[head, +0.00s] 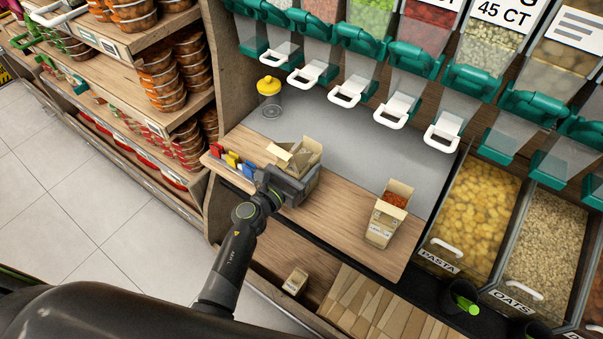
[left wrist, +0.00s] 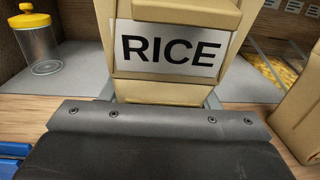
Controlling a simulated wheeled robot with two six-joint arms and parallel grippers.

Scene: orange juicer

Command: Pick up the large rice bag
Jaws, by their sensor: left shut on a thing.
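The large rice bag (head: 306,152) is a tan paper bag with an open top, on the wooden counter at the centre of the head view. In the left wrist view its white label (left wrist: 175,48) reads RICE and faces my gripper. My left gripper (head: 292,180) is shut on the lower part of the bag, a finger on each side. The bag looks upright; I cannot tell whether its base touches the counter. My right gripper is not in view.
A second tan bag (head: 381,228) with red contents stands to the right on the counter. A yellow-lidded jar (head: 269,104) stands behind left, near coloured clips (head: 232,160). Dispensers with white handles (head: 349,92) overhang the grey surface (head: 335,135). Bins (head: 471,215) lie at right.

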